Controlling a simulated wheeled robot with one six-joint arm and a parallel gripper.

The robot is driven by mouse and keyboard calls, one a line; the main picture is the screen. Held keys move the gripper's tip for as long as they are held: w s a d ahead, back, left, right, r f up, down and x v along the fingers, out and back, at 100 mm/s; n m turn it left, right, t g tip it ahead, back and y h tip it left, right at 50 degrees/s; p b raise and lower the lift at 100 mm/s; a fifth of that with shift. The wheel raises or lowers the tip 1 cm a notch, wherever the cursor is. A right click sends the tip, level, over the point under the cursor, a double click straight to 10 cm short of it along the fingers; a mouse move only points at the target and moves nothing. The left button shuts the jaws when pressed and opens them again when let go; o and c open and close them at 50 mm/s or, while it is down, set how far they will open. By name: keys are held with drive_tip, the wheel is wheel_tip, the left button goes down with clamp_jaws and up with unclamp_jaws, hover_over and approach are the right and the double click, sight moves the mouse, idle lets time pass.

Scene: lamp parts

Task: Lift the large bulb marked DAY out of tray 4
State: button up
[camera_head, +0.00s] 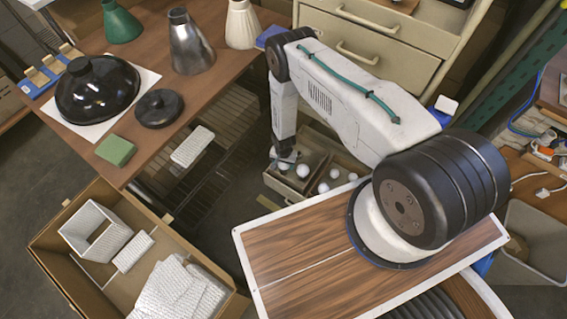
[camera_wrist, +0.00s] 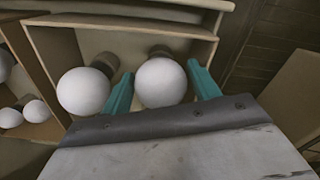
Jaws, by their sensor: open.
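In the wrist view my gripper (camera_wrist: 160,70) is open, with one teal finger on each side of a large white bulb (camera_wrist: 160,88). I cannot tell whether the fingers touch it. A second large white bulb (camera_wrist: 83,91) lies just left of the left finger. Both have dark bases and lie in one beige tray compartment (camera_wrist: 130,45). No DAY mark or tray number is legible. In the head view my gripper (camera_head: 285,154) points down into the left part of the trays, beside white bulbs (camera_head: 303,170); its fingers are too small to make out.
A neighbouring compartment holds smaller white bulbs (camera_wrist: 36,111), past a thin divider. In the head view, a wooden table (camera_head: 215,95) with a black lamp shade (camera_head: 97,88) stands left of my arm. An open carton (camera_head: 62,262) with white packing is at the lower left.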

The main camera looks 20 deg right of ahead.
drive_tip(key=c, duration=0.6)
drive_tip(key=shift+o, duration=0.8)
drive_tip(key=shift+c, duration=0.9)
drive_tip(key=shift+r, duration=0.95)
drive_tip(key=shift+r, duration=1.7)
drive_tip(key=shift+r, duration=0.1)
drive_tip(key=shift+r, duration=1.9)
